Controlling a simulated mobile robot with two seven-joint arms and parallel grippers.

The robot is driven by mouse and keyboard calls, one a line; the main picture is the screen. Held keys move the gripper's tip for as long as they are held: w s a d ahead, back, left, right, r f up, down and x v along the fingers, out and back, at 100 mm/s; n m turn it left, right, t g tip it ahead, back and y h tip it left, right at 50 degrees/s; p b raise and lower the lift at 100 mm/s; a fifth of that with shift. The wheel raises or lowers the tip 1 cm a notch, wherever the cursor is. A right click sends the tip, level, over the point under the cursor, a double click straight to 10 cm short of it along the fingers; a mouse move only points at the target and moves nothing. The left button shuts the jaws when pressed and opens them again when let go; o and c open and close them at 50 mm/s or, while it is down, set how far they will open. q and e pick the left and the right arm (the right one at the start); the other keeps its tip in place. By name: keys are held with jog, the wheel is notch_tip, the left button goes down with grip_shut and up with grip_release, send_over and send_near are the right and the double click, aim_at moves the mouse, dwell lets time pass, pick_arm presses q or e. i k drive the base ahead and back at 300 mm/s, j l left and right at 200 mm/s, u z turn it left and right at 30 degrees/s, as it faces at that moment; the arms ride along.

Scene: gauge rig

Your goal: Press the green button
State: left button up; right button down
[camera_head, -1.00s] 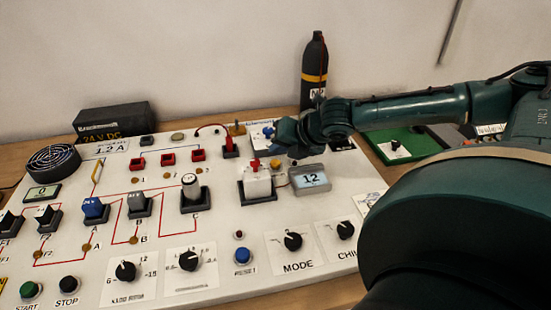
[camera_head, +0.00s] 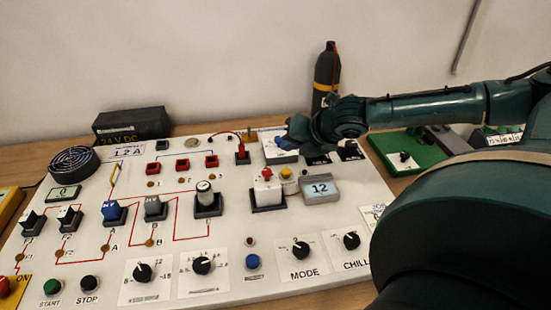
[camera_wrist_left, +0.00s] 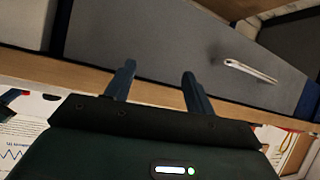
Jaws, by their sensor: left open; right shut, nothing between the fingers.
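The green button (camera_head: 52,286), labelled START, is at the lower left of the white panel (camera_head: 105,265) in the head view. A black STOP button (camera_head: 90,283) is just to its right. My right gripper (camera_head: 289,137) is over the back of the panel, far to the right of the green button. It is shut and empty, and its fingertips are small in the picture. My left gripper (camera_wrist_left: 158,72) shows only in the left wrist view, with its two fingers apart and nothing between them. The green button is not in that view.
A grey drawer front with a handle (camera_wrist_left: 250,71) faces my left gripper.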

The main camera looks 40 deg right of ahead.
aim_at(52, 285)
jog(key=k+j, duration=0.75)
jog(key=j, duration=0.25)
